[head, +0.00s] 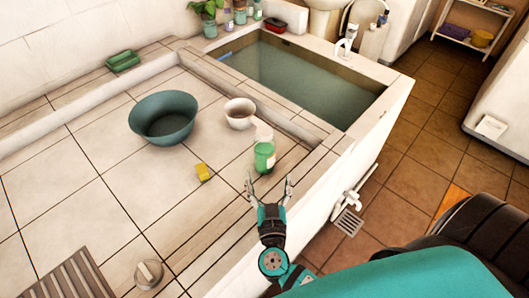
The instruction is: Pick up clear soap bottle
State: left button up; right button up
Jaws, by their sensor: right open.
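A bottle with green contents and a pale, see-through-looking upper part (264,157) stands upright on the tiled counter, left of the basin's front ledge. It looks like the clear soap bottle. My right gripper (268,181) is just in front of it, fingers spread and pointing toward it. The gap between the fingers is empty, and the bottle appears just beyond the fingertips. I cannot tell the exact distance. My left gripper is not in view.
A white bowl (239,113), a teal basin (163,117) and a yellow sponge (203,172) are on the counter around the bottle. A raised tiled ledge (215,73) runs beside the water-filled sink (310,82). Small containers (240,15) stand at the back.

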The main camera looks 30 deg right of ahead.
aim_at(265, 141)
jog(key=x, duration=1.6)
jog(key=shift+w+d+p, duration=0.1)
jog(key=shift+w+p, duration=0.25)
jog(key=shift+w, duration=0.05)
jog(key=shift+s, duration=0.1)
jog(key=shift+c, duration=0.7)
jog(key=shift+s, duration=0.1)
grip_shut()
